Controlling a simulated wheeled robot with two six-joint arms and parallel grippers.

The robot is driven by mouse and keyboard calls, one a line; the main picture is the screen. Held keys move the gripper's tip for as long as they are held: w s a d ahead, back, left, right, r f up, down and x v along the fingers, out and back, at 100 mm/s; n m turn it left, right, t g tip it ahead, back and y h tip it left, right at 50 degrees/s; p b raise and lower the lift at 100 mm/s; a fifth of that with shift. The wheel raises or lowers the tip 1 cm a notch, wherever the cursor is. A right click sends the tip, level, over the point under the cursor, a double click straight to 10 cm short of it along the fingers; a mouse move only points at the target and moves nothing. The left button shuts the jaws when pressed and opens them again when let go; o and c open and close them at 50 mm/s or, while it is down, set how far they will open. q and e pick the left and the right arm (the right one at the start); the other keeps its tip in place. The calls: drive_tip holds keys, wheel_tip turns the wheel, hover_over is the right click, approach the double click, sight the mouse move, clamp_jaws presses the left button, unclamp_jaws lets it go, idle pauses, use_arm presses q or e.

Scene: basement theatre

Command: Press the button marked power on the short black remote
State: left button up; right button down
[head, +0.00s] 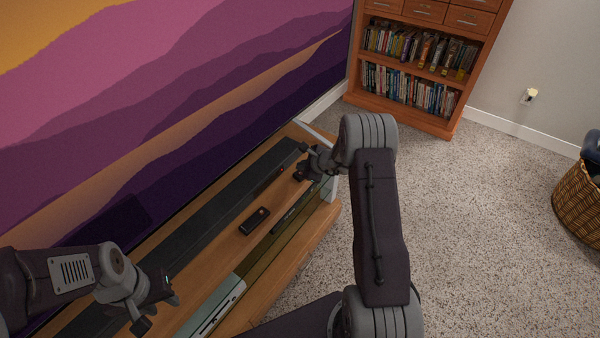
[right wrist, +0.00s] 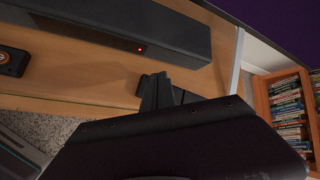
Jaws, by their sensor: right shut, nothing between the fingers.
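A short black remote (head: 254,220) lies on the wooden TV stand (head: 232,243), in front of the soundbar. In the right wrist view one end of the remote (right wrist: 14,60) shows at the left edge, with an orange ring mark on it; the lettering is unreadable. My right gripper (head: 300,174) is shut and empty, low over the stand's far end, right of and apart from the remote. Its fingertips (right wrist: 163,92) show in the right wrist view, with a dark shape beside them that I cannot identify. My left gripper (head: 156,313) is open and empty over the stand's near end.
A long black soundbar (head: 225,192) runs along the stand below a large TV (head: 150,110). A bookcase (head: 415,75) stands behind, and a wicker basket (head: 577,205) at right.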

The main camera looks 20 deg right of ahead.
drive_tip(key=shift+r+p, duration=2.15)
drive_tip(key=shift+r, duration=0.85)
wheel_tip(320, 180, up, 2)
drive_tip(key=shift+r+p, duration=0.1)
drive_tip(key=shift+p, duration=0.65)
drive_tip(key=shift+a, duration=0.1)
